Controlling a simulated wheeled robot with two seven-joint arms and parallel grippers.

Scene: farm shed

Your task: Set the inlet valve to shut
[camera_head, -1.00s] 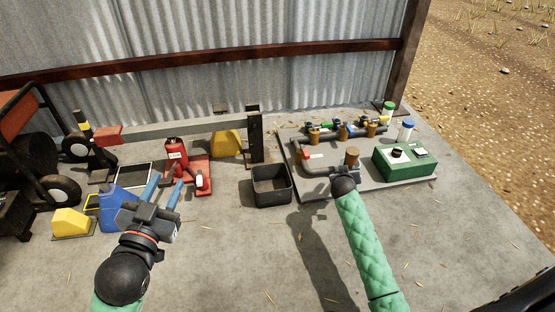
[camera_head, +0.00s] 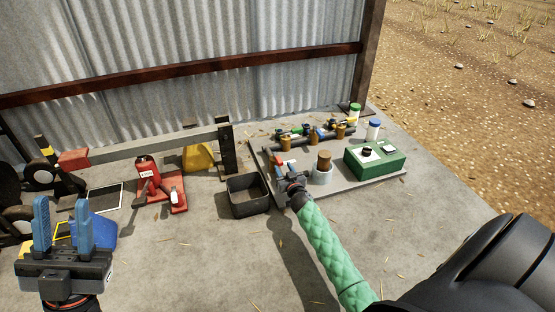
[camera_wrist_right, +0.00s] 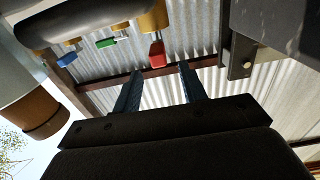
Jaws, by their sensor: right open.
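The pipe rig stands on a grey board (camera_head: 345,178) with brass valves that have coloured handles. In the head view a red handle (camera_head: 277,158) is at the rig's left end, partly hidden by my right gripper (camera_head: 289,176). In the right wrist view the red handle (camera_wrist_right: 157,53) hangs from a brass body, just beyond the gap between my right gripper's (camera_wrist_right: 158,74) open, empty fingers. A green handle (camera_wrist_right: 106,43) and a blue handle (camera_wrist_right: 67,60) are farther left. No label reading "inlet" is legible. My left gripper (camera_head: 63,208) is open and empty, over the floor at left.
A brown-topped pale cylinder (camera_head: 323,172) stands close right of my right gripper. A green box (camera_head: 375,160) with a dark knob is at the board's right. A black bin (camera_head: 248,196) stands left of the board. A red jack (camera_head: 148,170) is farther left. Front floor is clear.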

